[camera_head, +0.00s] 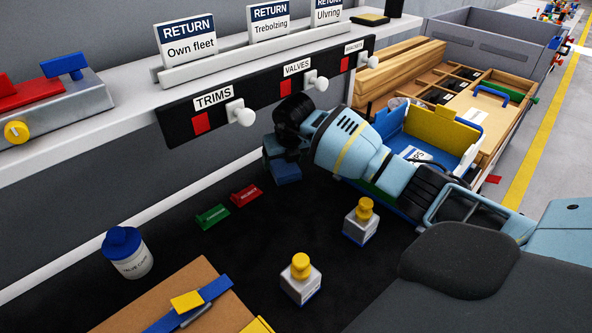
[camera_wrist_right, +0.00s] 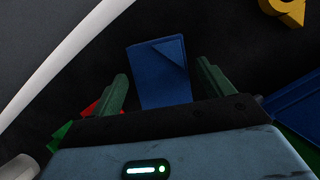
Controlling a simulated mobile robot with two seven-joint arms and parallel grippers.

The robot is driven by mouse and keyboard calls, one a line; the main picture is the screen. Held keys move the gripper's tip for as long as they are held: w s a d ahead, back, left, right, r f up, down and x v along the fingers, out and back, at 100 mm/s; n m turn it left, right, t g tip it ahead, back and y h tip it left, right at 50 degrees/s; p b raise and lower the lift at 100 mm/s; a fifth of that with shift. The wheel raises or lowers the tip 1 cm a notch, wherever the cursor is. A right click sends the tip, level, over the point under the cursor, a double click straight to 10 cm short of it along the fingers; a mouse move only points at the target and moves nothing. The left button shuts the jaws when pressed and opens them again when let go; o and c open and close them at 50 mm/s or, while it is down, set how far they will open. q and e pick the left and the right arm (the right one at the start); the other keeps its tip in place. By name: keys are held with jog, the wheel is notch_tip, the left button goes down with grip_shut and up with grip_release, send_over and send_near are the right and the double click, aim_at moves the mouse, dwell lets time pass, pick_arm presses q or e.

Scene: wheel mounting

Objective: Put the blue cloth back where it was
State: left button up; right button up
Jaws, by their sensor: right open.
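The blue cloth (camera_wrist_right: 160,72) lies folded on the dark surface, with one corner folded over. In the right wrist view it shows between and beyond the two green fingers of my right gripper (camera_wrist_right: 163,84), which are apart. I cannot tell whether the fingers touch it. In the head view my right gripper (camera_head: 283,154) points down over the dark surface, below the shelf labelled valves. A blue patch of the cloth (camera_head: 288,175) shows just under it, partly hidden. My left gripper is not in view.
Green (camera_head: 212,216) and red (camera_head: 245,196) labelled blocks lie left of the gripper. Two yellow-topped weights (camera_head: 301,280) and a blue-lidded jar (camera_head: 128,254) stand nearer. Shelf knobs (camera_head: 240,113) jut out above. A blue-yellow bin (camera_head: 440,130) is right, behind my arm.

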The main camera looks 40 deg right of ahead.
jog(key=shift+v, duration=1.05)
jog(key=s+a, duration=0.1)
jog(key=s, duration=0.2)
jog(key=s+a, duration=0.1)
jog(key=s, duration=0.3)
jog(key=s+a, duration=0.1)
jog(key=s, duration=0.3)
jog(key=shift+s+a+f, duration=0.15)
jog(key=shift+a, duration=0.2)
